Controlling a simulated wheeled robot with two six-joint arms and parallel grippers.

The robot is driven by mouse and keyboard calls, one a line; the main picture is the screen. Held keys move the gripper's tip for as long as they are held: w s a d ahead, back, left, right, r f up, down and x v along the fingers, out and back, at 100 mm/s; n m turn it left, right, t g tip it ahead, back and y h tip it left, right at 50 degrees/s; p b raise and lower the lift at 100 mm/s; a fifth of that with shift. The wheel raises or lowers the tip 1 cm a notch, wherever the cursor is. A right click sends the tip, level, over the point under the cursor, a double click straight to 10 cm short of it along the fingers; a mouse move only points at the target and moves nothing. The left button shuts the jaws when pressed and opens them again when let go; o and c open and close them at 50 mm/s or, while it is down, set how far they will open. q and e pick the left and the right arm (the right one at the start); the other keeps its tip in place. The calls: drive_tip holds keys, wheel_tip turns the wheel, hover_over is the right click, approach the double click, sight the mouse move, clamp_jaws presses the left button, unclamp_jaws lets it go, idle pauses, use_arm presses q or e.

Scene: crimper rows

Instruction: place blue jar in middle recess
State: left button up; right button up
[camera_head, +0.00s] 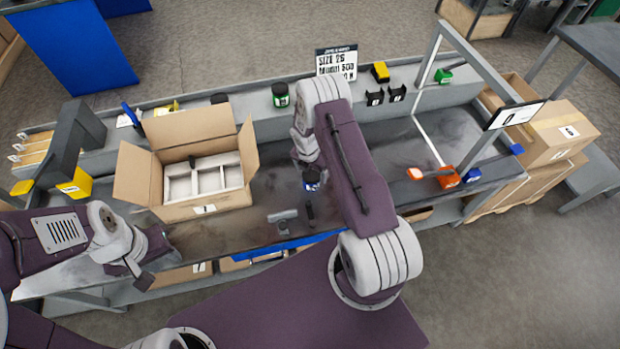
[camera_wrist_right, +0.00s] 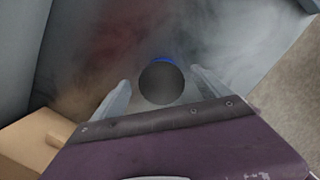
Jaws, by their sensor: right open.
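The blue jar (camera_head: 311,180), with a dark lid, stands upright on the grey bench under my right gripper (camera_head: 307,166). In the right wrist view the jar's round dark lid (camera_wrist_right: 162,84) lies between the two open fingers of my right gripper (camera_wrist_right: 162,94), with a blue edge behind it. Whether the fingers are level with the jar or above it I cannot tell. An open cardboard box (camera_head: 204,210) to the left holds a white insert (camera_head: 207,182) with several recesses. My left gripper (camera_head: 138,268) hangs at the front left, apart from the box; its finger opening is unclear.
A green jar (camera_head: 280,95) stands on the back ledge, near a sign (camera_head: 336,62). A grey frame (camera_head: 475,50) rises at the right. Raised box flaps (camera_head: 137,174) surround the insert. A small dark object (camera_head: 192,161) shows at the insert's back.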

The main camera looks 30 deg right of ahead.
wheel_tip(320, 180, down, 5)
drive_tip(key=shift+d+f, duration=0.1)
drive_tip(key=shift+f, duration=0.05)
clamp_jaws()
idle(0.4)
